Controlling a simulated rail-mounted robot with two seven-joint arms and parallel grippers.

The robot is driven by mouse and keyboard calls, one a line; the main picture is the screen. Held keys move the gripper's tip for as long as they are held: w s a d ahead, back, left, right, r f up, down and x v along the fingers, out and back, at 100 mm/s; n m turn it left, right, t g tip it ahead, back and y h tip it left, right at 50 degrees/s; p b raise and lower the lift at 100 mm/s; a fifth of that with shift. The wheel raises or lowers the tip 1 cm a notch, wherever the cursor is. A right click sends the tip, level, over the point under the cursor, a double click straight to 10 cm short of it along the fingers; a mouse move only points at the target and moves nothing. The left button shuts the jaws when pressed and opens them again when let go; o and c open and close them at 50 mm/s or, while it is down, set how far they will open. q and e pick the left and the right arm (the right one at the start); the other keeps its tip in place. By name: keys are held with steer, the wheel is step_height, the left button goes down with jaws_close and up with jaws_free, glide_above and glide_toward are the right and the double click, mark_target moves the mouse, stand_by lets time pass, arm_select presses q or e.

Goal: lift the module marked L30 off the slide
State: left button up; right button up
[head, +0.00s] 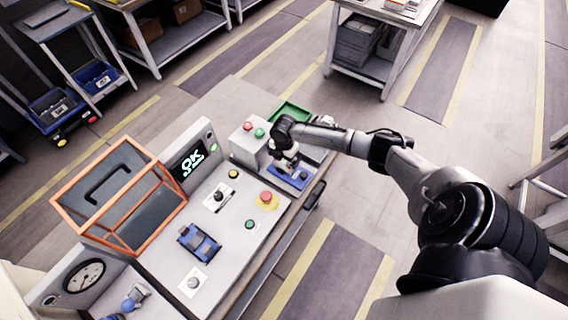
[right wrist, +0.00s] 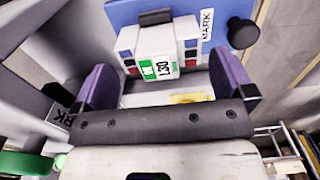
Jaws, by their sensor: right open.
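The module marked L30 (right wrist: 160,68) is a white block with a green patch and dark and red spots on its sides. It sits against the blue slide (right wrist: 218,30), which bears a MARK label and a black knob (right wrist: 243,33). In the head view the slide (head: 299,179) lies at the console's far right end. My right gripper (right wrist: 166,88) is open, its purple fingers to either side of the module with gaps between. It also shows over the slide in the head view (head: 285,165), partly hiding the module. My left gripper is not in view.
A grey box with red and green buttons (head: 246,146) stands beside the slide, with a green tray (head: 291,112) behind. The console (head: 235,215) carries a screen reading OK (head: 188,161), a red stop button (head: 266,197) and a blue fixture (head: 199,243). An orange-framed box (head: 120,195) stands left.

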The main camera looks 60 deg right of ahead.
mark_target(284, 161)
step_height(284, 161, down, 3)
steer(key=shift+r, duration=0.1)
steer(key=shift+d, duration=0.1)
steer(key=shift+c, duration=0.3)
steer(key=c, duration=0.8)
